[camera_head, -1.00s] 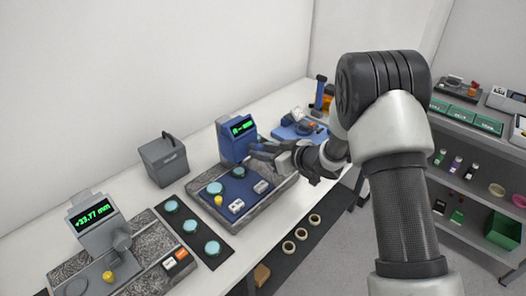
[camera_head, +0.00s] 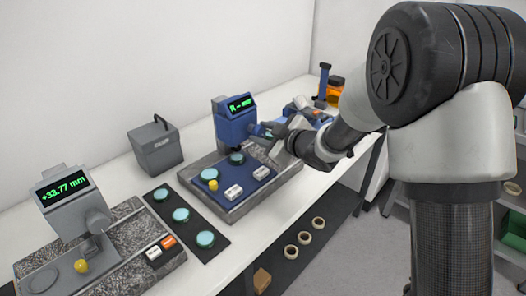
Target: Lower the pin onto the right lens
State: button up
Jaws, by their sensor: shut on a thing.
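A blue gauge (camera_head: 236,126) with a green-lit display stands on a grey stone base (camera_head: 190,178) with a blue plate. Two teal lenses rest on this plate: a left lens (camera_head: 209,174) and a right lens (camera_head: 237,158), which lies just below the gauge head. The pin under the head is too small to make out, so I cannot tell whether it touches the lens. My gripper (camera_head: 270,131) is at the right side of the gauge head, shut on a part there. The arm and fingers largely hide what it holds.
A yellow knob (camera_head: 213,185) and two white buttons are at the plate's front. A grey gauge (camera_head: 75,204) reading +33.77 mm stands at left. Several teal discs lie on a black strip (camera_head: 222,241). A grey box (camera_head: 156,147) stands behind. Rings lie on a dark surface below the table edge.

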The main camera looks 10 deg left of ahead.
jog(key=n+t+b, duration=0.1)
jog(key=b, duration=0.3)
jog(key=f+n+b, duration=0.1)
jog(key=b, duration=0.4)
jog(key=shift+s+f+n+t, duration=0.1)
jog(key=shift+f+n+t, duration=0.1)
jog(key=shift+n+t, duration=0.15)
jog(key=n+t+b, duration=0.1)
jog(key=n+b, duration=0.1)
jog(key=b, duration=0.2)
jog(key=shift+a+r, duration=0.1)
jog(key=shift+r, duration=0.1)
jog(key=shift+r+n+t+b, duration=0.15)
jog(key=shift+n+t+b, duration=0.3)
jog(key=shift+n, duration=0.3)
jog(key=n+t, duration=0.1)
jog(key=n, duration=0.1)
jog(key=n+y, duration=0.1)
jog(key=n, duration=0.2)
jog(key=shift+t, duration=0.4)
jog(key=shift+n, duration=0.4)
jog(key=o, duration=1)
jog(key=shift+o, duration=0.2)
jog(key=shift+s, duration=0.15)
